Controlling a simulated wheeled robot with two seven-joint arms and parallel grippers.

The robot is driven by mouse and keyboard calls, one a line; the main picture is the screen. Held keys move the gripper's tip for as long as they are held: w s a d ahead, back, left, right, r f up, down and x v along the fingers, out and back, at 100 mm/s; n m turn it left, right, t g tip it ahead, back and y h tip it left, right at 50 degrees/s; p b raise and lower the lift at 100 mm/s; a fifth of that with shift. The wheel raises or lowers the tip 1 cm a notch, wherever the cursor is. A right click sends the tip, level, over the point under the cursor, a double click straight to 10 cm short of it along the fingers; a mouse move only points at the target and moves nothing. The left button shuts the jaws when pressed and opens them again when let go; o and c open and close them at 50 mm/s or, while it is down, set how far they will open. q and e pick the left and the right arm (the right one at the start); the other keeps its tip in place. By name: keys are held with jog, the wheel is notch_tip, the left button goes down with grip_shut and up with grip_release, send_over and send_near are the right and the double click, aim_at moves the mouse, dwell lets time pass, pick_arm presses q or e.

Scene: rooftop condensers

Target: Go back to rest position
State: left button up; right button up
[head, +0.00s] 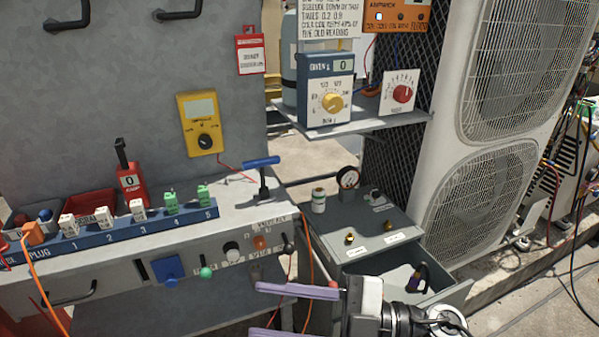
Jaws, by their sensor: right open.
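My right gripper (257,310) is at the bottom centre of the head view, its two purple fingers pointing left and spread apart with nothing between them. It is in front of the workbench (110,270) and left of the open drawer (440,293) of a grey cabinet. Its lower finger is partly cut off by the frame's bottom edge. My left gripper is not in view.
A blue numbered rack (120,237) with several plugs runs along the bench. A blue-handled lever (262,170) stands at its right end. Orange cables (308,255) hang near my right gripper.

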jog(key=w+d+m+t+h+p, duration=0.25)
jog(key=w+d+m+t, duration=0.3)
jog(key=m+t, duration=0.6)
jog(key=d+f+m+t+h, duration=0.2)
jog(key=d+f+m+h, duration=0.6)
jog(key=f+h, duration=0.1)
jog(key=s+d+f+m+g+h+p, duration=0.1)
jog(key=s+d+f+g+h, duration=0.1)
jog(key=s+f, duration=0.5)
jog(key=s+d+f+m+g+h, duration=0.2)
jog(key=s+d+f+g, duration=0.1)
jog(key=s+f, duration=0.5)
jog(key=shift+d+f+g+p, duration=0.3)
jog(key=shift+f+g+p, duration=0.05)
jog(key=shift+f+g, duration=0.5)
jog(key=shift+s+h, duration=0.1)
jog(key=shift+h, duration=0.15)
